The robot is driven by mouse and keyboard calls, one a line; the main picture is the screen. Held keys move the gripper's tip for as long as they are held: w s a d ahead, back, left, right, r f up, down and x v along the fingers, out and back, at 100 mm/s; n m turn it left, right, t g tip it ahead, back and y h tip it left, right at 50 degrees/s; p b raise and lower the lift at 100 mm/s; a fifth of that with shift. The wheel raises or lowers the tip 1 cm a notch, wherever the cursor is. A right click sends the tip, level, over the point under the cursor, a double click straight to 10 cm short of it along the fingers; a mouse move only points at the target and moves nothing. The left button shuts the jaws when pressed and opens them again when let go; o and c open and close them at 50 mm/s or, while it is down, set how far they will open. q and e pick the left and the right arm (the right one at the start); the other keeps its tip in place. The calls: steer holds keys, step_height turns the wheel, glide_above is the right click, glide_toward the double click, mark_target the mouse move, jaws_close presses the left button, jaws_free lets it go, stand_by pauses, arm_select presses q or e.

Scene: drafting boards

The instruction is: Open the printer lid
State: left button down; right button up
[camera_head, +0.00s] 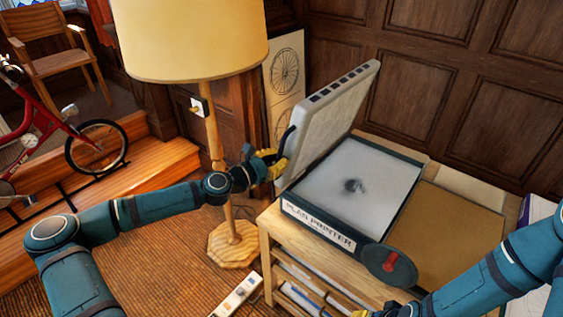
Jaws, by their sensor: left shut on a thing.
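The plan printer (318,230) stands on a wooden cabinet, with its name on a white front label. Its grey lid (335,120) is raised, tilted up steeply at the left side of the printer. The pale glass bed (352,178) lies uncovered, with a dark smudge near its middle. My left gripper (275,162), with yellow fingers, is shut on the lid at its left edge, by a dark curved handle. My right arm comes in at the lower right; its gripper (362,314) is mostly cut off by the bottom edge, so its jaws cannot be judged.
A floor lamp (195,40) with a large cream shade stands close behind my left arm. A power strip (236,297) lies on the floor by the cabinet (300,257). A brown board (450,225) lies right of the printer. A red bicycle (50,125) stands at the left.

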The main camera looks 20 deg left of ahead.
stand_by(0.4)
arm_select(q)
steer(key=c, duration=1)
jaws_free()
steer(key=v, duration=1.2)
